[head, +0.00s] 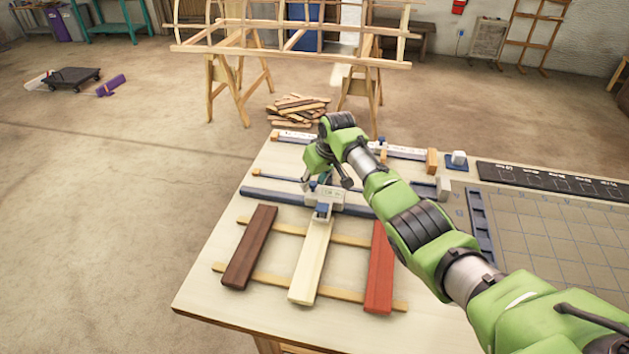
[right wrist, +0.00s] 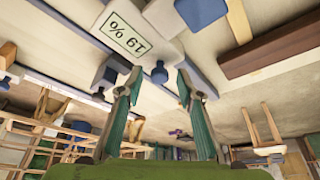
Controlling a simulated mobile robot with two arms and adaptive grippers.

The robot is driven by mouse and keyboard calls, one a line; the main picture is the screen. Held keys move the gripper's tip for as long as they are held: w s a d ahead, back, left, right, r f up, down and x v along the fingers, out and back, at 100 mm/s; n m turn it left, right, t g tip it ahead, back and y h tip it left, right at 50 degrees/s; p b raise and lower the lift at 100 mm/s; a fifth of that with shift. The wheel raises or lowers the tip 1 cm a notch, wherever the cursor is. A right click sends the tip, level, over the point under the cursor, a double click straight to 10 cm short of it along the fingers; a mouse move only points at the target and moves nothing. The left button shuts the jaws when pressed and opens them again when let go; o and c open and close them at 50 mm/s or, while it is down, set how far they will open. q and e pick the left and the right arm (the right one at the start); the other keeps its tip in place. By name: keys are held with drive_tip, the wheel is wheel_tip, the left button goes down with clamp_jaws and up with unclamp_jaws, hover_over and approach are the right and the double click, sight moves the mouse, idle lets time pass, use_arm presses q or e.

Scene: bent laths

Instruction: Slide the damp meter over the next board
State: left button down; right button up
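The damp meter (head: 326,196) is a pale grey carriage on a long blue rail (head: 275,196). Its blue-and-grey head (head: 322,211) sits at the far end of the cream board (head: 311,262). A dark brown board (head: 249,248) lies left of it and a red board (head: 380,272) right. In the right wrist view the meter's display (right wrist: 127,33) reads 19 %, and a blue knob (right wrist: 158,74) sticks out of the meter. My right gripper (right wrist: 158,80) is open, with its fingertips on either side of the knob and gaps showing. My left gripper is not in view.
The boards lie across two pale battens (head: 265,285) on the table. Behind the rail are a thinner rod and white gauge strips (head: 295,136). A black labelled strip (head: 550,180) and a grey gridded mat (head: 550,235) lie to the right. My right arm covers part of the rail.

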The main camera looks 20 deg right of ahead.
drive_tip(key=shift+r, duration=0.15)
drive_tip(key=shift+s+r, duration=0.2)
drive_tip(key=shift+r, duration=0.35)
drive_tip(key=v, duration=1)
drive_tip(key=shift+s+r, duration=0.2)
drive_tip(key=shift+s, duration=0.05)
drive_tip(key=shift+d, duration=0.1)
